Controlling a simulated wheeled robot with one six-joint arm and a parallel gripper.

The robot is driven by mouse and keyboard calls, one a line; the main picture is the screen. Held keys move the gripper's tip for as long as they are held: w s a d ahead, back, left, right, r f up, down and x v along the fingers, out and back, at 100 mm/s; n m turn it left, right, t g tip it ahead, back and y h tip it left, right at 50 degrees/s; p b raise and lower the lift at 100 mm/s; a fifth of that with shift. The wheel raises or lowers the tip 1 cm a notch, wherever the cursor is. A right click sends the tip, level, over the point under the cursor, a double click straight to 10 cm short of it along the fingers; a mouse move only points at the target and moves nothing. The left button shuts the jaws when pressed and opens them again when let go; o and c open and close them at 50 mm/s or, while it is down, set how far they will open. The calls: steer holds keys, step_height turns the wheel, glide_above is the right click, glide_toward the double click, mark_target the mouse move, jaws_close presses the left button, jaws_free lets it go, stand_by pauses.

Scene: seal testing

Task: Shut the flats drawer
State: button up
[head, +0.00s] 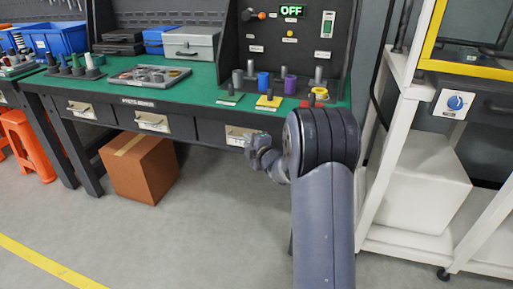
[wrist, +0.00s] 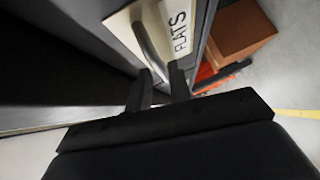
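The flats drawer (wrist: 207,38) has a dark grey front with a cream plate lettered FLATS and a curved metal handle (wrist: 147,42), close up in the wrist view. In the head view its front (head: 212,133) is the rightmost under the green-topped bench, partly hidden by my arm. How far it stands out from the bench is hard to tell. My gripper (wrist: 162,75) has its two dark fingers apart, with the lower end of the handle near the gap between the tips. I cannot tell whether they touch it. In the head view my gripper (head: 255,150) is just in front of this drawer.
Two other labelled drawers, left (head: 82,109) and middle (head: 151,121), sit along the bench (head: 115,92). A cardboard box (head: 142,168) stands on the floor beneath. Orange stools (head: 25,145) are at far left, and a white frame (head: 395,150) at right. The floor in front is clear.

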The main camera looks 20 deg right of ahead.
mark_target(244, 139)
steer(key=v, duration=0.7)
steer(key=shift+p, duration=0.4)
steer(key=b+x, duration=0.1)
steer(key=x, duration=0.9)
steer(key=shift+w+a+b, duration=0.15)
steer(key=shift+w+b, duration=0.15)
steer(key=shift+w, duration=0.05)
steer(key=shift+s+a, duration=0.3)
steer(key=shift+s, duration=0.15)
steer(key=shift+w+d, duration=0.1)
